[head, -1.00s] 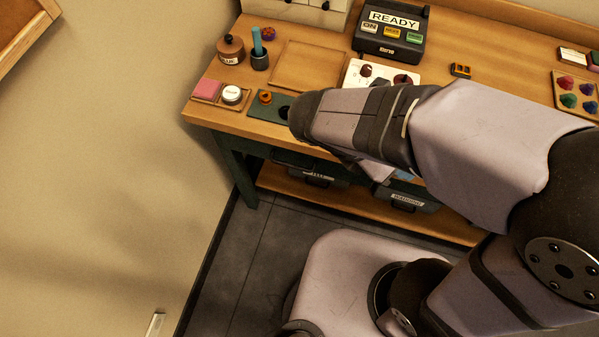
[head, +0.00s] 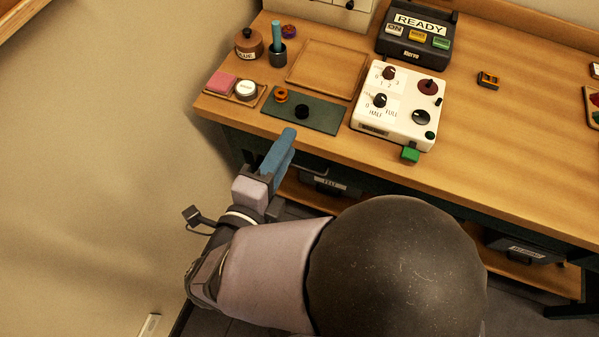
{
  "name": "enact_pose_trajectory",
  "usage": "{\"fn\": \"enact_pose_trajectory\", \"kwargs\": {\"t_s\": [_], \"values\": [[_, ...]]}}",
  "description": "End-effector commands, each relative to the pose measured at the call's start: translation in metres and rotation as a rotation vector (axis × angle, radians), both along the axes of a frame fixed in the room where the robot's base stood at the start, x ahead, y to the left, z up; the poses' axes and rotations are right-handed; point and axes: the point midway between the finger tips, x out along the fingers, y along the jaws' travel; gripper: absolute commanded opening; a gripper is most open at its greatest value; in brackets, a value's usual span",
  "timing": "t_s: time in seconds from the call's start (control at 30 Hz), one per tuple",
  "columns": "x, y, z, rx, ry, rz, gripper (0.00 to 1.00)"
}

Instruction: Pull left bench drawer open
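The bench's dark green front (head: 238,143) shows below the wooden top at the left. The left drawer's face and handle cannot be made out there, and my gripper covers part of this area. My gripper (head: 282,148), with blue fingers, is in front of the bench's left part, its tips close to the front edge in the picture. The fingers overlap from this angle, so the gap between them is unclear. I cannot tell whether they touch the bench or anything on it.
A dark labelled bin (head: 325,183) stands on the lower shelf, with another bin (head: 525,248) farther right. On the bench top (head: 500,130) are a green mat (head: 325,118), a white control box (head: 398,105) and a black READY console (head: 415,38). A wall is close on the left.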

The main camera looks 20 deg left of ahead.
Motion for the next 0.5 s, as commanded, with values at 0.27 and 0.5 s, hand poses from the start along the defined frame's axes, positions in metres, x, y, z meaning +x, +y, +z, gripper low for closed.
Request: {"fn": "enact_pose_trajectory", "kwargs": {"t_s": [0.27,0.5], "values": [[0.001,-0.002,-0.072,-0.009,-0.001,-0.003,0.28],[0.001,-0.002,-0.152,-0.006,0.001,-0.004,0.28]]}}
